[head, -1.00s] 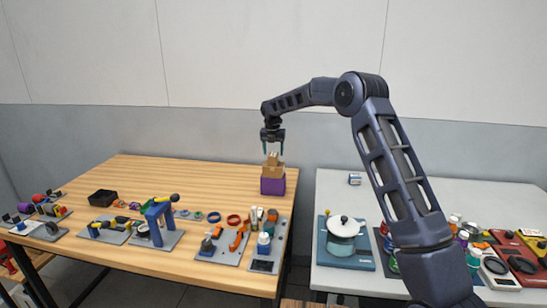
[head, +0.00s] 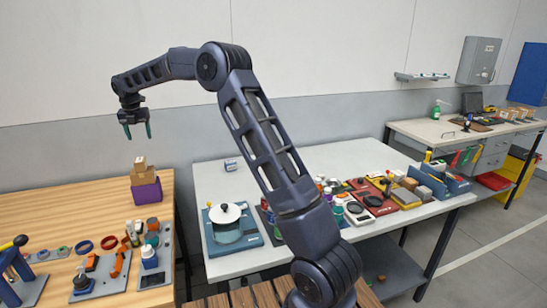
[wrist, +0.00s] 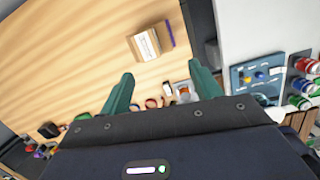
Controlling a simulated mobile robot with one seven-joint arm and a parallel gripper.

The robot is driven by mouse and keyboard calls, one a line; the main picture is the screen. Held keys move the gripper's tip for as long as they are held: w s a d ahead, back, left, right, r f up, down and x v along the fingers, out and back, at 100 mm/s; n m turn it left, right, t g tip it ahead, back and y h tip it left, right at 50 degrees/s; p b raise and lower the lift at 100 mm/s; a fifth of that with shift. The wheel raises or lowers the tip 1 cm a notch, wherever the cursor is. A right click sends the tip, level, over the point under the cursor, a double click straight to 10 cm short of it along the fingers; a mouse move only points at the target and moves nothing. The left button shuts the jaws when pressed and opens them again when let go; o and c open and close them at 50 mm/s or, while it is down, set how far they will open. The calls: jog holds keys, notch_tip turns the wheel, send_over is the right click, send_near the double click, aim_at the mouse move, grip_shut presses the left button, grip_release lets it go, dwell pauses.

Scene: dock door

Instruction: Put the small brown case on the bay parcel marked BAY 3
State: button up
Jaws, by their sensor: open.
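A stack stands near the right edge of the wooden table: a purple box (head: 146,192) below, a brown carton (head: 143,177) on it, and a smaller brown case (head: 140,163) with a pale label on top. No BAY 3 marking is readable, so I cannot tell which parcel bears it. My gripper (head: 137,132) is open and empty, pointing down above the stack with a clear gap. In the wrist view my gripper's fingers (wrist: 160,78) are spread apart, and the brown top of the stack (wrist: 145,45) lies beyond them.
The wooden table (head: 85,205) also holds tools and fixtures at its front. A white table (head: 255,177) beside it carries a pot (head: 226,222) and several bottles and trays. A far bench (head: 425,130) holds several small brown boxes (head: 510,113). Open floor lies right.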

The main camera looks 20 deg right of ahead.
jog(key=s+d+r+m, duration=0.4)
jog(key=d, duration=0.3)
jog(key=s+d+r+m+t, duration=0.1)
jog(key=s+d+r+m, duration=0.35)
jog(key=d, duration=0.35)
jog(key=s+d+r+m, duration=0.3)
jog(key=s+d+m, duration=0.15)
jog(key=d, duration=0.25)
jog(key=s+d+r+m, duration=0.1)
jog(key=s+d+m, duration=0.7)
jog(key=s+d, duration=0.6)
jog(key=s+d+f+m, duration=0.3)
jog(key=s+m, duration=0.1)
jog(key=s, duration=0.3)
jog(key=s+d+f+m+t, duration=0.1)
jog(key=s+d+f+m, duration=0.2)
jog(key=s+m, duration=0.2)
jog(key=s+d+f+m, duration=0.3)
jog(key=s+d+m, duration=0.1)
jog(key=s, duration=0.5)
jog(key=shift+s+f+m+t, duration=0.15)
jog(key=shift+s+m+t, duration=0.15)
jog(key=shift+t, duration=0.1)
